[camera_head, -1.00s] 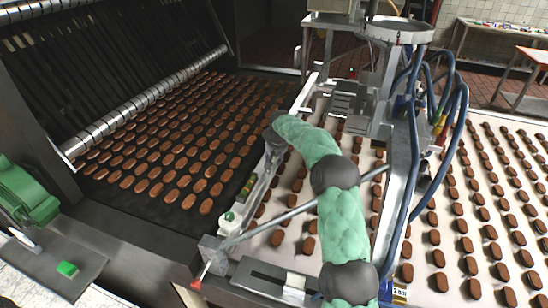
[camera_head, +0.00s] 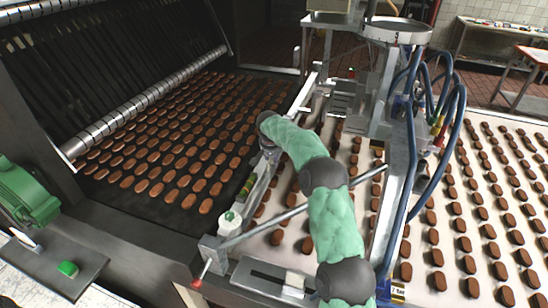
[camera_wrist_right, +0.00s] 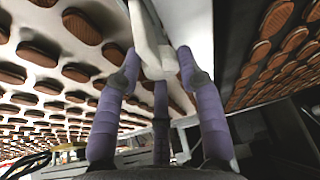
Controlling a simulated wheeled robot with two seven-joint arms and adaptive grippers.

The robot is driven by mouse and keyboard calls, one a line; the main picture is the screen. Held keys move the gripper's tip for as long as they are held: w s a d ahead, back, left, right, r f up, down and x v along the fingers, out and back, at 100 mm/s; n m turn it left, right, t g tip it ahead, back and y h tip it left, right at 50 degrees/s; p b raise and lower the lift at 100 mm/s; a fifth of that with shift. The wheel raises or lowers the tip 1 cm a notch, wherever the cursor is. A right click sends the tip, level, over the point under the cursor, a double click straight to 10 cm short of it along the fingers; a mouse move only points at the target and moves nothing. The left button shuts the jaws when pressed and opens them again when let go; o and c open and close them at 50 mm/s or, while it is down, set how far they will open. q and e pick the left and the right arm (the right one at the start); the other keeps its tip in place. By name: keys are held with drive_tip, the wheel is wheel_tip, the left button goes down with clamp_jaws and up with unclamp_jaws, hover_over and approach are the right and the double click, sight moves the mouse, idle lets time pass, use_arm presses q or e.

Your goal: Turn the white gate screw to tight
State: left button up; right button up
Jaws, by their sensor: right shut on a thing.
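My right arm reaches in from the bottom in the head view, and its gripper (camera_head: 270,150) is at the rail beside the dark belt. The fingers are mostly hidden there by the wrist. My left gripper is not in view.
Rows of brown biscuits lie on the dark belt (camera_head: 110,205) and on the pale belt (camera_head: 415,290). A metal frame (camera_head: 399,170) with blue hoses (camera_head: 459,130) stands to the right of my arm. A diagonal rod (camera_head: 265,228) crosses near my forearm. A green motor (camera_head: 28,192) is at far left.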

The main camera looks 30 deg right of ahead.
drive_tip(key=shift+w+r+m+h, duration=0.2)
drive_tip(key=shift+r+m, duration=0.05)
drive_tip(key=shift+m, duration=0.35)
drive_tip(key=shift+w+r+m+h, duration=0.15)
drive_tip(key=shift+r+m+h, duration=0.05)
drive_tip(key=shift+m, duration=0.4)
drive_tip(key=shift+g, duration=0.3)
drive_tip(key=o, duration=1.1)
drive_tip(key=shift+f, duration=0.25)
drive_tip(key=v, duration=1.2)
drive_tip(key=shift+a, duration=0.1)
drive_tip(key=shift+w, duration=0.1)
